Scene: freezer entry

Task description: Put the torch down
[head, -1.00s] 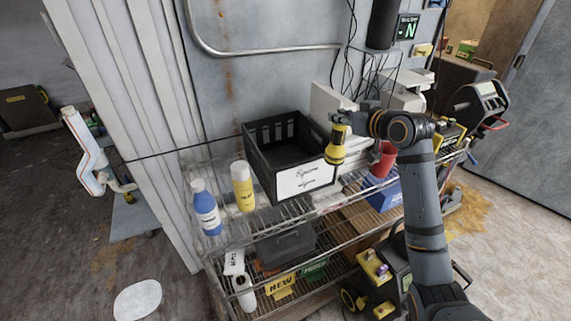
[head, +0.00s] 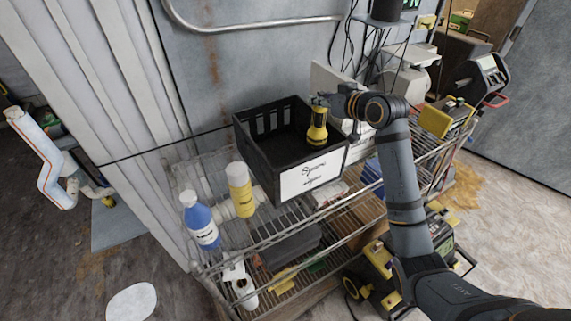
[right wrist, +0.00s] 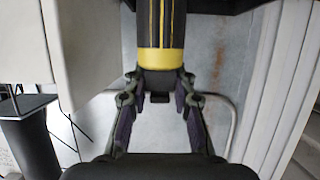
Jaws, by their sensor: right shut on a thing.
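The torch (head: 317,134) is yellow and black and hangs upright, head down. My right gripper (head: 322,104) is shut on its upper end. The torch also shows between the fingers in the right wrist view (right wrist: 161,60), with the gripper there (right wrist: 160,92). In the head view it overlaps the right part of the opening of a black crate (head: 352,152). I cannot tell whether its lower end is below the rim. The crate has a white handwritten label on its front and stands on a wire shelf. My left gripper is not in view.
White machines and cables (head: 400,85) are behind and right of the crate. The visible crate floor at left looks empty.

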